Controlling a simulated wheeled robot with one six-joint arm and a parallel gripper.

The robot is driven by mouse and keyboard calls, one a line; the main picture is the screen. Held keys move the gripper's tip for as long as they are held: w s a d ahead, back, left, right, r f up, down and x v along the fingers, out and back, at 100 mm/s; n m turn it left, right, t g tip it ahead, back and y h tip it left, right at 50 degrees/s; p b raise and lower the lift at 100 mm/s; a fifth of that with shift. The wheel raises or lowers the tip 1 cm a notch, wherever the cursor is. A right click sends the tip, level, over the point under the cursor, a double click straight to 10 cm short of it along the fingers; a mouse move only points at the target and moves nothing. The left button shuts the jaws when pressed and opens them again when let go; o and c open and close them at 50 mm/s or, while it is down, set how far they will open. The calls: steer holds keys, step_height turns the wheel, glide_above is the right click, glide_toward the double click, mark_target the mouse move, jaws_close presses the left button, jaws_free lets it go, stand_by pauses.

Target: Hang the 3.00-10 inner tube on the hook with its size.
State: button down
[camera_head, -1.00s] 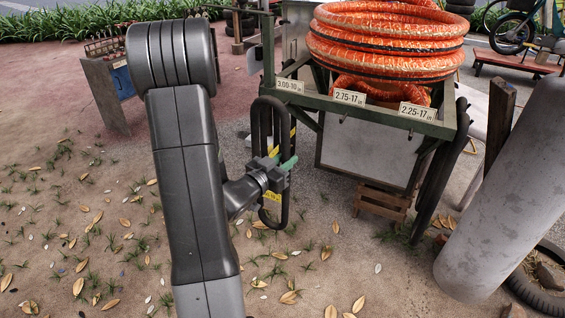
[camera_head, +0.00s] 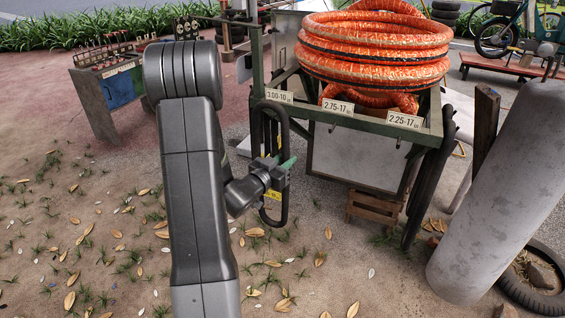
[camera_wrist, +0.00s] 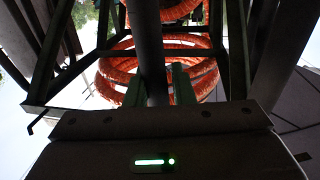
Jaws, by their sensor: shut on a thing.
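A black inner tube (camera_head: 284,208) with a yellow tag (camera_head: 272,195) hangs as a long narrow loop at the cart's left front corner. My gripper (camera_head: 284,168), with green fingertips, is shut on its side. In the wrist view the tube (camera_wrist: 150,50) runs upright between the green fingers. The tube's top is close to the 3.00-10 sign (camera_head: 279,96) on the green rail (camera_head: 372,123). The hook is hidden, so I cannot tell whether the tube touches it. The 2.75-17 sign (camera_head: 338,105) and 2.25-17 sign (camera_head: 404,120) are farther right.
Orange coiled hose (camera_head: 375,50) sits on top of the cart. Dark tubes (camera_head: 428,195) hang at its right end. A wooden crate (camera_head: 377,205) stands beneath. A grey cylinder (camera_head: 500,200) leans at right. Leaf-strewn ground at left front is open.

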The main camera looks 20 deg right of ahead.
steer(key=shift+x, duration=0.8)
steer(key=shift+w+d+f+b, duration=0.2)
steer(key=shift+w+f+b, duration=0.05)
steer(key=shift+f+b, duration=0.4)
steer(key=shift+w+d+f+b, duration=0.25)
steer(key=shift+f+b, duration=0.3)
steer(key=shift+f, duration=0.15)
steer(key=c, duration=1.2)
jaws_free()
steer(key=shift+o, duration=0.2)
steer(key=v, duration=1.4)
steer(key=shift+b, duration=0.4)
steer(key=shift+d, duration=0.1)
